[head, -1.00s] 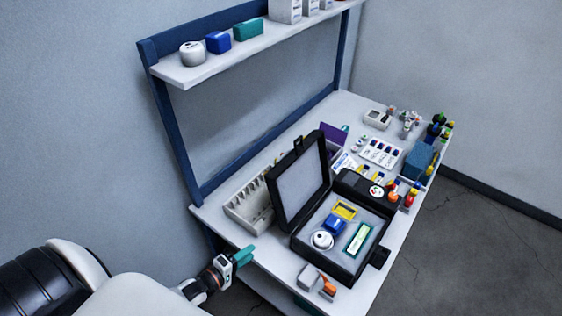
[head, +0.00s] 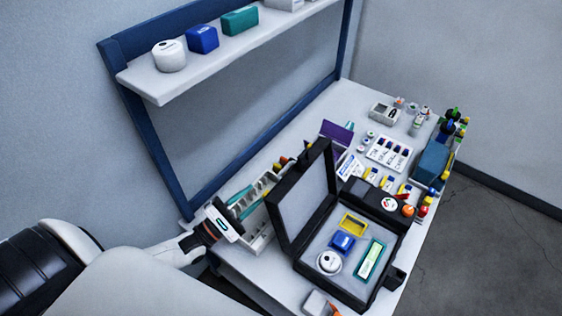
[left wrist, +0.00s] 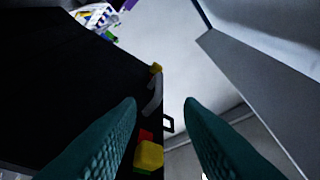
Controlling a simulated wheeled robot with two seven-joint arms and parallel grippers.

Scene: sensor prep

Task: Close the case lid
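The black case (head: 345,293) sits on the white bench with its lid (head: 303,192) open and standing up on the left side. Grey foam in the case holds a yellow frame (head: 353,223), a blue block (head: 342,242), a white round sensor (head: 329,262) and a green board (head: 370,260). My left gripper (head: 247,202) is open and empty, with teal fingers, left of the lid's outer side and over the grey bin. In the left wrist view its fingertips (left wrist: 160,102) are apart, and a large dark surface, seemingly the lid (left wrist: 70,75), fills the left. My right gripper is not in view.
The grey divided bin (head: 262,240) lies close below my left gripper. A shelf (head: 190,83) on a blue frame rises behind the bench. A purple box (head: 338,132), bottles and small parts crowd the bench beyond the case.

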